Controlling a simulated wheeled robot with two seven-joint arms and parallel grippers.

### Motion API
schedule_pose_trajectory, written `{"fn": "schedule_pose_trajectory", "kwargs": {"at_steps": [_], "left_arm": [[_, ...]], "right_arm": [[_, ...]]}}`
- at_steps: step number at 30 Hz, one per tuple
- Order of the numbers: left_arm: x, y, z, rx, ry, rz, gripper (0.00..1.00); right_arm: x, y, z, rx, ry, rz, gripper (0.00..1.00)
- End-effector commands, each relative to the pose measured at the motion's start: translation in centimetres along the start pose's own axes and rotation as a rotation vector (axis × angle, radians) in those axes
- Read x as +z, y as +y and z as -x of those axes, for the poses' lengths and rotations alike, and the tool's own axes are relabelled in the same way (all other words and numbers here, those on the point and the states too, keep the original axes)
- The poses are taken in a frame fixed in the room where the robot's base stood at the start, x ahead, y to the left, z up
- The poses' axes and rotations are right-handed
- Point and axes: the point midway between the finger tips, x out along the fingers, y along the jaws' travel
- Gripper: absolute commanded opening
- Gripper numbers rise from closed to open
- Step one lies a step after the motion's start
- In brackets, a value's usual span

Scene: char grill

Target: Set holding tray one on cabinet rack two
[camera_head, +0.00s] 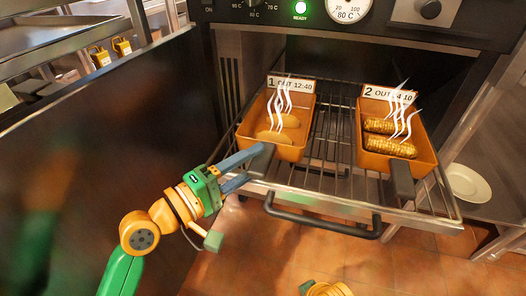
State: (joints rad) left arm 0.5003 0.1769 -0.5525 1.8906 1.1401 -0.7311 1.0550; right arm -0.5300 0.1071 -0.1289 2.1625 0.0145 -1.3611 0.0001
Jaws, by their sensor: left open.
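Holding tray one (243,139), an orange tray with a "1 OUT 12:40" label and steaming tan food, sits at the left on a pulled-out wire rack (332,150). Its dark handle (263,159) points toward the front. My left gripper (254,164) is open at this handle, its blue-grey fingers apart near it; I cannot tell whether they touch it. Tray two (431,158), labelled "2 OUT 4:10" with corn, stands at the right on the same rack. My right gripper is not visible; only a yellow and green piece of mine shows at the bottom edge.
The rack has a dark front bar handle (322,222). The cabinet's control panel (275,14), with a green light and an 80 C dial, is above. A dark open door (100,130) fills the left. A white plate (468,183) lies on a shelf at right.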

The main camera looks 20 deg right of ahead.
Motion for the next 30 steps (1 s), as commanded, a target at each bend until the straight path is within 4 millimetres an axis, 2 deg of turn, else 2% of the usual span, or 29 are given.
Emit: {"fn": "schedule_pose_trajectory", "kwargs": {"at_steps": [3,6,10,12,14,17,18,19,20,21,22,24,27,30], "left_arm": [[0.0,0.1,2.6,-0.003,0.002,-0.001,0.50],[0.0,0.0,3.8,-0.002,0.001,0.000,0.50],[0.0,0.0,4.3,-0.001,0.000,-0.001,0.50],[-0.2,-1.2,4.5,-0.029,0.018,-0.029,0.50],[-0.7,-4.2,5.0,-0.109,0.060,-0.103,0.50],[-1.5,-13.2,8.0,-0.389,0.138,-0.304,0.50],[-1.4,-17.8,10.4,-0.553,0.144,-0.391,0.50],[-1.0,-21.0,12.6,-0.682,0.130,-0.449,0.50],[-0.4,-23.8,14.9,-0.805,0.106,-0.497,0.50],[0.6,-27.0,18.1,-0.957,0.056,-0.547,0.50],[1.4,-28.9,20.4,-1.059,0.012,-0.576,0.50],[3.5,-32.1,25.1,-1.248,-0.099,-0.615,0.50],[5.6,-34.0,29.4,-1.404,-0.218,-0.636,0.50],[6.2,-34.5,30.9,-1.455,-0.263,-0.644,0.50]], "right_arm": [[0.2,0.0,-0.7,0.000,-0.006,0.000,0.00],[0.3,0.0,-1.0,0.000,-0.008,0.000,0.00],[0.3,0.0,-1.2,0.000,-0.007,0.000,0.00],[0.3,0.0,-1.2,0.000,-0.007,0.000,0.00],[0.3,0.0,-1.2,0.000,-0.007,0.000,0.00],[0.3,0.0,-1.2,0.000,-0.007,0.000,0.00],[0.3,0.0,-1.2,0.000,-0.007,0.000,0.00],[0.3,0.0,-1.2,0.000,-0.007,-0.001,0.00],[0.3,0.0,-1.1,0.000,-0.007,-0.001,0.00],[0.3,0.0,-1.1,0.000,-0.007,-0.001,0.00],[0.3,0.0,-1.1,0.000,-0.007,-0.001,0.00],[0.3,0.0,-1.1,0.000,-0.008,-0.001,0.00],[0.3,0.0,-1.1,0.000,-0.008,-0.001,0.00],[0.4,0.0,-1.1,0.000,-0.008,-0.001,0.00]]}}
